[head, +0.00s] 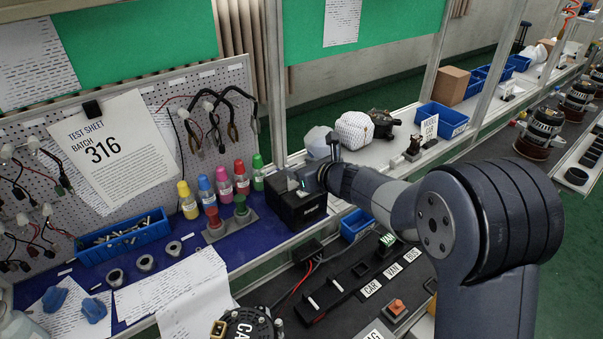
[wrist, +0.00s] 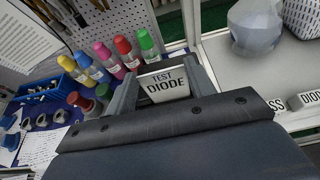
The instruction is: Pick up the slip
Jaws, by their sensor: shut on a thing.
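The slip (wrist: 165,84) is a small white paper with the printed words "TEST DIODE". In the wrist view it stands between the two fingers of my gripper (wrist: 163,88), which is shut on it. In the head view my gripper (head: 304,181) is at a black box-shaped device (head: 298,207) on the blue mat, just over its top. The slip is too small there to make out clearly. I cannot tell whether its lower edge is still in the device.
A blue tray (head: 122,238) and papers (head: 180,290) lie further left. A bench with switches (head: 335,285) is in front.

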